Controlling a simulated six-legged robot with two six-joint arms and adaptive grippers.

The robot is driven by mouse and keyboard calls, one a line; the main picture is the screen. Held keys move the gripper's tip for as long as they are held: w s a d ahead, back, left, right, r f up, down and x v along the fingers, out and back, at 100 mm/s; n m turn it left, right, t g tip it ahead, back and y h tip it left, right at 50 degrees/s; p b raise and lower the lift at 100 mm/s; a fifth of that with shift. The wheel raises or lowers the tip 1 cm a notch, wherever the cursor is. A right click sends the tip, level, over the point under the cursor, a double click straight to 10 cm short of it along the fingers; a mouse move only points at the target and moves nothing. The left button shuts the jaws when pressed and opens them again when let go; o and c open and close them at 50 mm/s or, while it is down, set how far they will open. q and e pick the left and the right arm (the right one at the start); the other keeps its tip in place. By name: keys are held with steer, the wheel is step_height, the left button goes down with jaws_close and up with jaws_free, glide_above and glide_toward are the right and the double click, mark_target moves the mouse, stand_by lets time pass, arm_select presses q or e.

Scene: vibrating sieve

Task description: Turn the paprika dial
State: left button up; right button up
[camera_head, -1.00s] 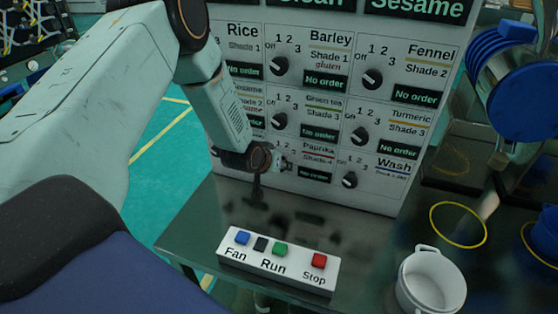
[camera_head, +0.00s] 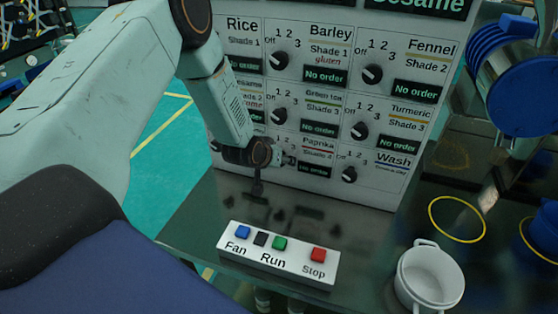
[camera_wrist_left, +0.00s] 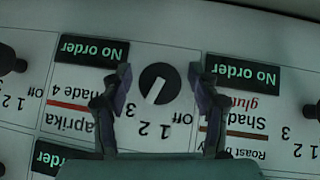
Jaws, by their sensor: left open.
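The paprika dial (camera_wrist_left: 159,84) is a round black knob with a white pointer line, on the white panel beside the upside-down Paprika label (camera_wrist_left: 72,122) in the left wrist view. Its pointer is tilted, with the lower end to the left. My left gripper (camera_wrist_left: 159,76) is open, with one finger on each side of the dial; a gap shows on both sides. My right gripper is not in view.
Other dials surround it, such as the Wash dial (camera_head: 349,174) and the green tea dial (camera_head: 279,116). Below stands a button box (camera_head: 280,262) with Fan, Run and Stop. A white pot (camera_head: 430,275) is at the lower right, near a yellow ring (camera_head: 457,219).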

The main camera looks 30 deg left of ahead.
arm_select(q)
steer(key=shift+s+r, duration=0.1)
steer(key=v, duration=1.1)
steer(key=shift+s+r, duration=0.3)
